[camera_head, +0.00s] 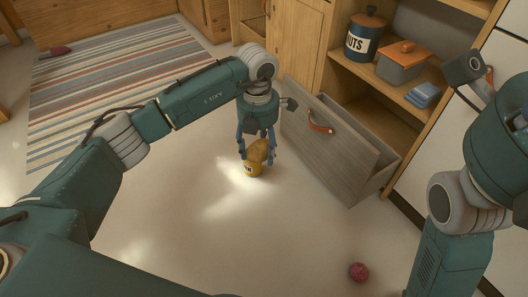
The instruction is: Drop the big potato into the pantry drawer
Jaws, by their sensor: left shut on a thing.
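The big potato (261,148) is brown and partly hidden between the fingers of my left gripper (257,154). The gripper points down and is shut on it. The pantry drawer (318,150) stands pulled out to the right of the gripper, with a grey wood front and an orange-brown leather pull (320,128). The potato is outside the drawer, on the left of its front. Most of the drawer's inside is hidden. My right arm shows at the right edge, without its gripper.
Shelves above the drawer hold a dark blue canister (365,40), a grey box with an orange lid (402,62) and folded blue cloths (424,95). A red round vegetable (359,271) lies on the floor. A striped rug (120,75) bears a reddish vegetable (60,50). The middle floor is clear.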

